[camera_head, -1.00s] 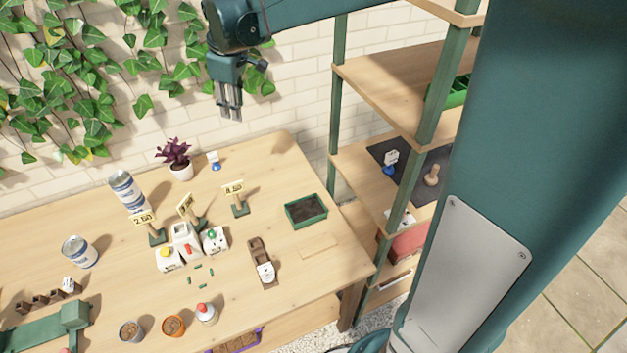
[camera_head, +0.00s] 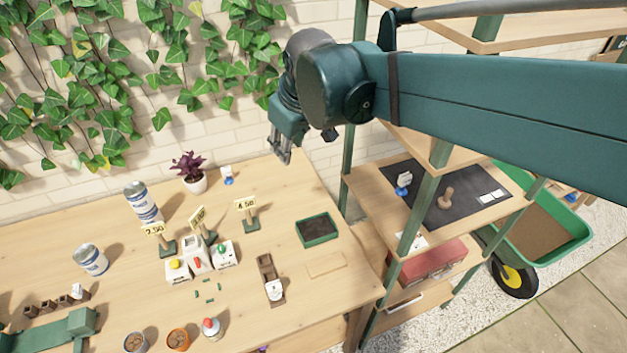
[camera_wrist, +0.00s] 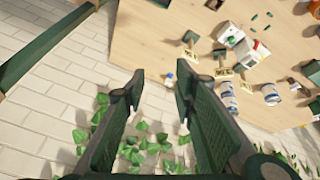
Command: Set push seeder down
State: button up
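My gripper (camera_head: 280,158) hangs in the air above the back right of the bench, near the brick wall. In the wrist view its two fingers (camera_wrist: 157,92) stand apart with nothing between them. No label names the push seeder, so I cannot tell for sure which thing it is. A small blue-and-white tool (camera_head: 403,183) stands on the dark mat (camera_head: 465,178) on the shelf, beside a wooden peg-like tool (camera_head: 446,198). A similar blue-and-white piece (camera_head: 228,175) stands at the back of the bench, and it also shows beyond the fingers in the wrist view (camera_wrist: 169,78).
A green soil tray (camera_head: 317,229), price signs, white seed boxes (camera_head: 197,260), cans and pots stand on the bench (camera_head: 310,190). The green shelf posts (camera_head: 412,218) rise at right. A red box (camera_head: 432,259) sits on the lower shelf, and a wheelbarrow (camera_head: 545,225) stands beyond.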

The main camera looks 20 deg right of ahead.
jog(key=s+d+f+m+t, duration=0.1)
jog(key=s+f+m, duration=0.1)
jog(key=s, duration=0.5)
jog(key=s+d+f+m+t, duration=0.1)
jog(key=s+d+f+m, duration=0.1)
jog(key=s, duration=0.6)
jog(key=shift+s+f+m, duration=0.15)
jog(key=shift+f+m, duration=0.35)
jog(key=shift+f, duration=0.3)
jog(key=shift+f, duration=0.15)
jog(key=shift+f+b, duration=1.15)
jog(key=shift+b, duration=0.15)
